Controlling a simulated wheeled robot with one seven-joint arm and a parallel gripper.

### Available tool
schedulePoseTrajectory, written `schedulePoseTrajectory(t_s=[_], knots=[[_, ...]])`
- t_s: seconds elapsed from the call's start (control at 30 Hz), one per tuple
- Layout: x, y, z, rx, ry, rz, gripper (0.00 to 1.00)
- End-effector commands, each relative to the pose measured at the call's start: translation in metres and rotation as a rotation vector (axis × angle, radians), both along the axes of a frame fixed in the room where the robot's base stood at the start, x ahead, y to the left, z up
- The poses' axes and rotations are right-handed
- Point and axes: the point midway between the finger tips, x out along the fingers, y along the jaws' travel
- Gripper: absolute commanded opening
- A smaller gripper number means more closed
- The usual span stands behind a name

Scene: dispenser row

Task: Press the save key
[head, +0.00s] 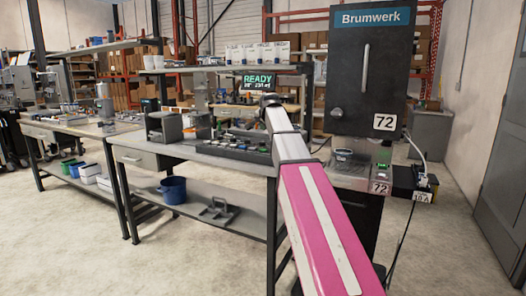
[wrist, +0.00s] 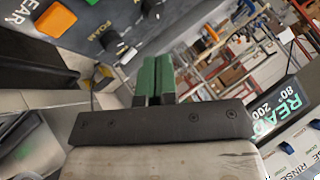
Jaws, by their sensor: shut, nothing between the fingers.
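No key with a readable save label shows in either view. In the wrist view my gripper (wrist: 153,80) is shut and empty, its green fingers pressed together. Beyond the fingertips is a dark panel (wrist: 85,17), seen tilted, with an orange key (wrist: 57,20) beside lettering ending in "EAR" and black knobs, one near the word "FOAM". I cannot tell whether the fingertips touch anything. A display (wrist: 278,108) reading "READY" is at right; it also shows in the head view (head: 258,81). In the head view my arm's end is near this display and hides the fingers.
A tall dark Brumwerk machine (head: 370,75) marked 72 stands right of my arm. A grey workbench (head: 190,152) holds small devices and trays, with a blue pot (head: 173,190) on its lower shelf. Floor is open at front left. A light panel with "RINSE" (wrist: 300,150) is at lower right in the wrist view.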

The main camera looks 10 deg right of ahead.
Motion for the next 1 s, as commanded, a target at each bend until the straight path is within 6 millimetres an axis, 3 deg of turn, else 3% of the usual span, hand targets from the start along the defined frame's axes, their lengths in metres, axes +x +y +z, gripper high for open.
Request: schedulePoseTrajectory(t_s=[0.5, 1.0], knots=[[-0.001, 0.0, -0.062, 0.0, 0.001, 0.0, 0.0], [0.0, 0.0, -0.073, 0.0, -0.001, 0.0, 0.0]])
